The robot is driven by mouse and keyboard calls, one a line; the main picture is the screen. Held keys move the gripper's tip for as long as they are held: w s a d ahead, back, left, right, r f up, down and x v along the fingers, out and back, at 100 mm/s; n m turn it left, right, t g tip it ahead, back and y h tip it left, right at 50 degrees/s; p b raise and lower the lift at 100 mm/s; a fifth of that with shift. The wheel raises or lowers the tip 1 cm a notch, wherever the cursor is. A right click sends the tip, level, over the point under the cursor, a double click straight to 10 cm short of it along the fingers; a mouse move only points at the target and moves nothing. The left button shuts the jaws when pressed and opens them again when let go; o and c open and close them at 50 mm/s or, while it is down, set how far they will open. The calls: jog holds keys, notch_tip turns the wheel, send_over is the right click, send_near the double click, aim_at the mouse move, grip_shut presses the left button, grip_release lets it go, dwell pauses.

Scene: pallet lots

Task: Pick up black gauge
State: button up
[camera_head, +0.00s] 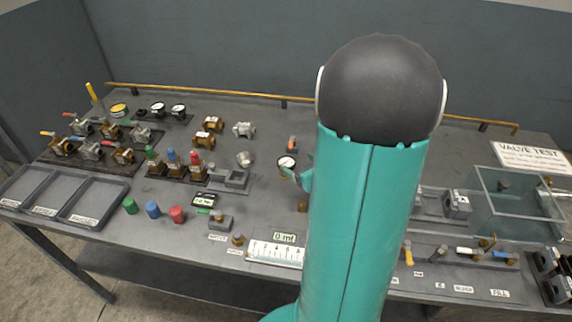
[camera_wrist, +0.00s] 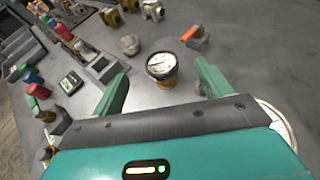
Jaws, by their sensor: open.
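A gauge with a white face, a black rim and a brass-coloured lower body (camera_wrist: 161,66) stands upright on the bench. In the wrist view it is between and just beyond the two teal fingers of my gripper (camera_wrist: 161,80), with gaps on both sides. My gripper is open and empty. In the head view the same gauge (camera_head: 286,162) shows left of my arm, beside a teal finger; the rest of my gripper is hidden behind my arm. Two other dark-rimmed gauges (camera_head: 158,109) (camera_head: 178,110) and a yellow-rimmed gauge (camera_head: 118,109) lie at the back left.
A metal cup (camera_wrist: 130,45) and an orange-topped block (camera_wrist: 194,36) stand near the gauge. Valves (camera_head: 120,155) and trays (camera_head: 92,200) fill the left; a clear box (camera_head: 515,205) is at right. A brass rail (camera_head: 200,92) runs along the back.

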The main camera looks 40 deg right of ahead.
aim_at(287, 162)
jog(key=shift+f, duration=0.75)
jog(key=x, duration=0.7)
jog(key=shift+w, duration=0.35)
jog(key=c, duration=1.1)
